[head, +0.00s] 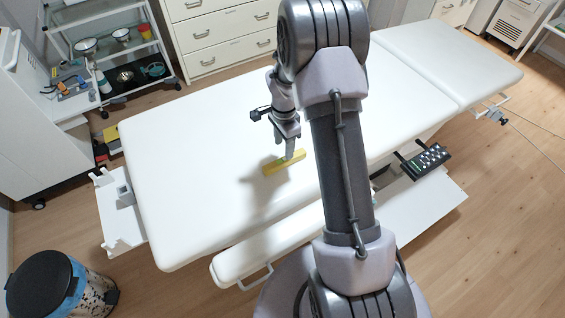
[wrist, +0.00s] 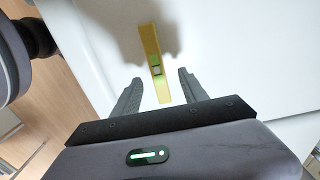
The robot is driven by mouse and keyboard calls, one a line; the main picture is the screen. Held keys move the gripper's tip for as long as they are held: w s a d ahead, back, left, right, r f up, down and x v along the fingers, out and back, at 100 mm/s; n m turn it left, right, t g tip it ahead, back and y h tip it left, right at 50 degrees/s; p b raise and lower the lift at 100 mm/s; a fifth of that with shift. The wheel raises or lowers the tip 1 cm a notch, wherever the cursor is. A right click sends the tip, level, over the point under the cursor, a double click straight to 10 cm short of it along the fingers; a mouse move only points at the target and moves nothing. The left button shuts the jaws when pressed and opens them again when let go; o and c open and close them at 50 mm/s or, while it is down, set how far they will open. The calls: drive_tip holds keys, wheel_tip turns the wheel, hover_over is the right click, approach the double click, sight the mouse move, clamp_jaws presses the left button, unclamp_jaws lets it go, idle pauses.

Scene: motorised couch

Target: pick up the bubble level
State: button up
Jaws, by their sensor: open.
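The yellow bubble level (head: 284,163) lies flat on the white couch top, right under my gripper in the head view. In the wrist view the level (wrist: 150,50) runs lengthwise away from me, with its green vial near the middle. My gripper (wrist: 158,82) is open, with one finger on each side of the level's near end. Gaps show between both fingers and the level, and nothing is held. In the head view my gripper (head: 288,156) points down at the level, and part of the fingers is hard to make out.
The white couch (head: 190,160) gives free flat room around the level. A black hand control (head: 423,162) hangs at its near side. A trolley (head: 110,50), a drawer cabinet (head: 220,35) and a bin (head: 45,285) stand around it.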

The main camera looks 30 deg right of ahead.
sight(285, 162)
drive_tip(key=f, duration=0.2)
drive_tip(key=f+b, duration=0.1)
drive_tip(key=f, duration=0.1)
drive_tip(key=f+b, duration=0.1)
drive_tip(key=f, duration=0.2)
drive_tip(key=shift+s, duration=0.3)
drive_tip(key=shift+r, duration=0.2)
drive_tip(key=shift+c, duration=0.4)
clamp_jaws()
